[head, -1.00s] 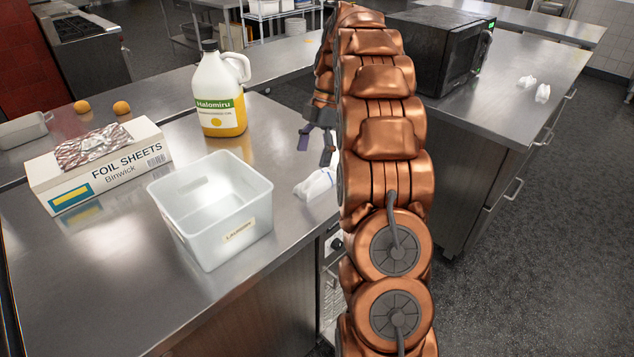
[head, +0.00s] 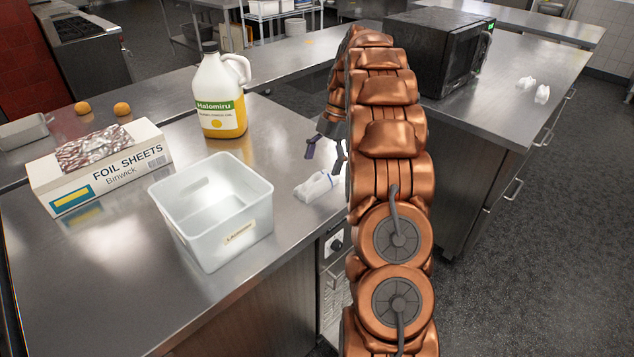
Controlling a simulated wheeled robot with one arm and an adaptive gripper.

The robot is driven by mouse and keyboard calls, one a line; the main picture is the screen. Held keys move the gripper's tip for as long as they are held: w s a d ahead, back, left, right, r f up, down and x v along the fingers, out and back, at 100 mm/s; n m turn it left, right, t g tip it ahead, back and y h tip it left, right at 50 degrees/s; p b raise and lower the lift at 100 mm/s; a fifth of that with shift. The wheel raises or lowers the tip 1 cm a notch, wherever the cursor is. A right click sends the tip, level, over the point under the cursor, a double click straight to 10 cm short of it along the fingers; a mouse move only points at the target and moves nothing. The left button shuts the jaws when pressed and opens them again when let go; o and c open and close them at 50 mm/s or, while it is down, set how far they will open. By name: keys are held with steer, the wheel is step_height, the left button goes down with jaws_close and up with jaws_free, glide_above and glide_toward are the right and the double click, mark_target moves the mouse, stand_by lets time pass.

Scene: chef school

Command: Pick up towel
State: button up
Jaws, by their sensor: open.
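A white towel (head: 314,187), crumpled and small, lies on the steel counter just right of the white bin; its right end is close to my arm in the picture. My gripper (head: 324,154) shows at the left edge of my copper arm, above and behind the first towel. Its dark fingers are spread apart and hold nothing. My arm hides part of the gripper's wrist.
A white bin (head: 246,246) with a laundry label stands left of the towel. A Halomiru jug (head: 219,103), a foil sheets box (head: 101,168) and two orange-brown round items (head: 122,109) are further left. A black microwave (head: 437,52) stands on the right counter (head: 505,112).

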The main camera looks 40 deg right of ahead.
mark_target(317, 178)
steer(key=shift+p+x, duration=0.75)
steer(key=shift+x, duration=0.3)
steer(key=shift+p+x, duration=0.45)
steer(key=shift+x, duration=1.05)
steer(key=shift+a, duration=0.1)
steer(key=shift+c, duration=0.4)
steer(key=c, duration=1.3)
steer(key=shift+r, duration=0.1)
